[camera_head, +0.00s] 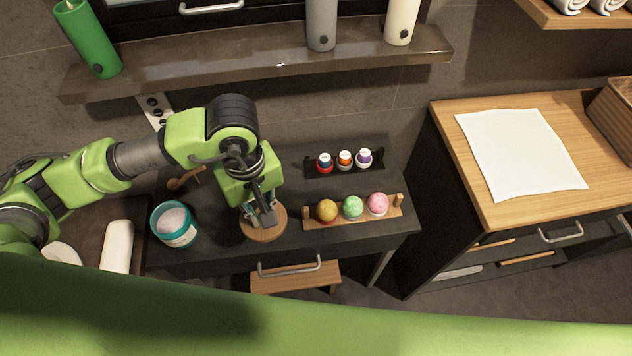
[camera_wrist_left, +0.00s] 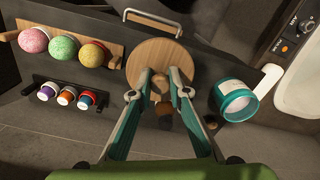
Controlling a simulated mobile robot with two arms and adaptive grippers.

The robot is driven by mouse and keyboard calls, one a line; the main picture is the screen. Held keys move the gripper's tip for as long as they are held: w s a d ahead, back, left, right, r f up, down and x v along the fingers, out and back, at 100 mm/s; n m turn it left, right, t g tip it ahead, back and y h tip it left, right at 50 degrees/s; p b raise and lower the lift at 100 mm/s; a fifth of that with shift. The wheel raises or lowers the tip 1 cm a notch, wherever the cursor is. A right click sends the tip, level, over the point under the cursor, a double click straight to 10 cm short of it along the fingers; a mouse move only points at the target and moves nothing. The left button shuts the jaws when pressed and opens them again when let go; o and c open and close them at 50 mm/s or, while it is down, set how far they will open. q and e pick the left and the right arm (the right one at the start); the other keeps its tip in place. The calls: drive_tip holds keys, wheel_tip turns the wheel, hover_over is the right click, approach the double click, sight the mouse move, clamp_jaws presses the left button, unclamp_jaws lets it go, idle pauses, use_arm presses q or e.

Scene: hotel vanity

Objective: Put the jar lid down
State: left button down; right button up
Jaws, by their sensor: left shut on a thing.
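The jar lid (camera_head: 263,228) is a round flat wooden disc. My left gripper (camera_head: 264,212) points down over it and is shut on it; in the left wrist view the lid (camera_wrist_left: 157,55) spreads out beyond the fingertips (camera_wrist_left: 163,78). The lid is low over the black counter; whether it touches the counter I cannot tell. The open teal jar (camera_head: 174,226), with pale pinkish contents, stands to the left of the lid, apart from it. It also shows in the left wrist view (camera_wrist_left: 235,100). My right gripper is not in view.
A wooden holder (camera_head: 345,214) with three coloured balls sits right of the lid. A black rack (camera_head: 318,172) with three small capped bottles is behind it. A wooden scoop (camera_head: 186,180) lies behind the jar. The black counter (camera_head: 310,238) is bare just in front of the ball holder.

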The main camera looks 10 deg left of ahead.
use_arm(q)
drive_tip(key=shift+w+d+f, duration=0.5)
drive_tip(key=shift+w+d, duration=0.05)
drive_tip(key=shift+w, duration=0.15)
drive_tip(key=w+f+b, duration=0.2)
drive_tip(key=w, duration=0.1)
drive_tip(key=w+a+f+b, duration=0.1)
drive_tip(key=w+f, duration=0.2)
drive_tip(key=w, duration=0.1)
drive_tip(key=w+f+b, duration=0.2)
drive_tip(key=w+f, duration=0.1)
drive_tip(key=w, duration=0.1)
drive_tip(key=shift+w+a+b, duration=0.15)
drive_tip(key=shift+a+b, duration=0.05)
drive_tip(key=shift+b, duration=0.1)
drive_tip(key=shift+w+a+f, duration=0.1)
drive_tip(key=shift+w+f, duration=0.2)
drive_tip(key=shift+w, duration=0.1)
drive_tip(key=shift+w+f+b, duration=0.2)
drive_tip(key=shift+f+b, duration=0.1)
drive_tip(key=shift+b, duration=0.15)
wheel_tip(320, 180, down, 3)
drive_tip(key=shift+w+f+b, duration=0.15)
drive_tip(key=shift+b, duration=0.5)
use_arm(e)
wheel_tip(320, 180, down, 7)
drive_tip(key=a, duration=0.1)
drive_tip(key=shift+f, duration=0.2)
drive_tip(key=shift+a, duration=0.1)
